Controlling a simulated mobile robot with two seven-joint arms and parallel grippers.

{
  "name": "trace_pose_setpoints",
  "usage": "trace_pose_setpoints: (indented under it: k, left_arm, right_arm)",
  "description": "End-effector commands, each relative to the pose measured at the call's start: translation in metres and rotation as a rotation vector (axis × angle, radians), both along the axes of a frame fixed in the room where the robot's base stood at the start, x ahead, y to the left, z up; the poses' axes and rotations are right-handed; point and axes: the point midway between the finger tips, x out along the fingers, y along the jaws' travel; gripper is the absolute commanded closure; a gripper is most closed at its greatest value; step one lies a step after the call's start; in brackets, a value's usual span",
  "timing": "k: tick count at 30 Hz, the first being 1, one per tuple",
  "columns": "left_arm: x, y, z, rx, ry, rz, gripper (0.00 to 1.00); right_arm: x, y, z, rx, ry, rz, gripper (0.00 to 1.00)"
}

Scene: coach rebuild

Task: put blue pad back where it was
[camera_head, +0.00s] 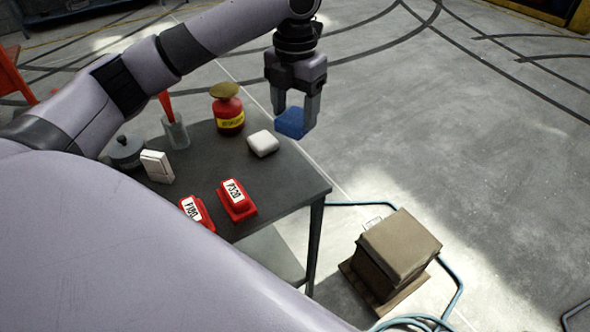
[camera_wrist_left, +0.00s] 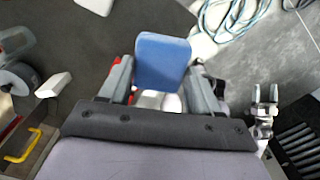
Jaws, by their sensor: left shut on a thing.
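The blue pad (camera_head: 291,123) is a small soft-looking block held between the fingertips of my left gripper (camera_head: 295,117). In the head view the pad appears by the table's far right edge, to the right of a white block (camera_head: 263,143). Its height above the table is hard to judge. In the left wrist view the blue pad (camera_wrist_left: 162,60) shows its broad face between the two grey fingers. My right gripper does not show in the head view. A small two-pronged shape (camera_wrist_left: 265,105) in the wrist view may be it, but I cannot be sure.
The dark table (camera_head: 275,187) also holds two red blocks marked P320 (camera_head: 237,200) and P180 (camera_head: 196,212), a white box (camera_head: 157,167), a red can (camera_head: 228,112) and a grey pot (camera_head: 127,152). A cardboard box (camera_head: 398,250) and blue hose (camera_head: 455,290) lie on the floor to the right.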

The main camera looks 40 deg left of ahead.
Motion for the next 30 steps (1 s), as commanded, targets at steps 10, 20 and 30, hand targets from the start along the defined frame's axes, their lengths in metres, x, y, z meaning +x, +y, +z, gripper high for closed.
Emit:
trace_pose_setpoints:
  k: [10, 20, 30]
  left_arm:
    - [0.0, 0.0, -0.089, 0.0, 0.0, 0.002, 0.62]
    - [0.0, 0.0, -0.119, -0.001, -0.001, 0.001, 0.62]
    - [0.0, 0.0, -0.151, -0.001, -0.005, 0.002, 0.62]
  right_arm:
    - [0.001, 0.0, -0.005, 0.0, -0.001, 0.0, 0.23]
    - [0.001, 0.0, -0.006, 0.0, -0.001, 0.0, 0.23]
    - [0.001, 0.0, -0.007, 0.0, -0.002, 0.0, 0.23]
